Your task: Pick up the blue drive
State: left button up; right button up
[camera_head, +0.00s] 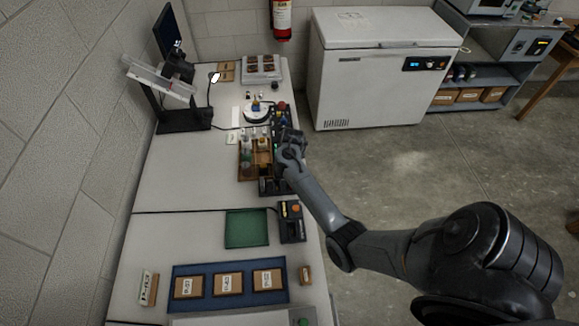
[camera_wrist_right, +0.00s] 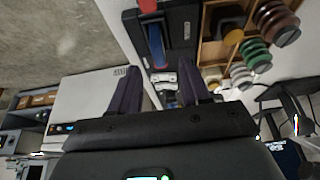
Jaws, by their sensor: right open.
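A narrow blue piece, which looks like the blue drive (camera_wrist_right: 157,46), shows at a black box-like unit (camera_wrist_right: 182,32) in the right wrist view. A red piece (camera_wrist_right: 148,5) lies in line with it at the top edge. My right gripper (camera_wrist_right: 158,75) is open. Its two dark fingers point toward the black unit, and the blue piece appears between their tips, nearer the left finger. I cannot tell the remaining distance. In the head view my right gripper (camera_head: 288,146) is over the table's right edge, beside the wooden tray, and I cannot make out the drive there. My left gripper is not in view.
A wooden tray (camera_head: 246,173) with bottles and spools adjoins the work area. A green mat (camera_head: 246,229), a black device (camera_head: 291,222) and a blue tray (camera_head: 180,297) with labelled boxes lie nearer. A white freezer (camera_head: 365,80) stands right of the table.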

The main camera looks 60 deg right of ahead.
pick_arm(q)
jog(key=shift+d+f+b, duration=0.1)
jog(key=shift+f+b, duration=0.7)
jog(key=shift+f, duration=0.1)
pick_arm(e)
jog(key=x, duration=0.5)
jog(key=shift+s, duration=0.1)
grip_shut()
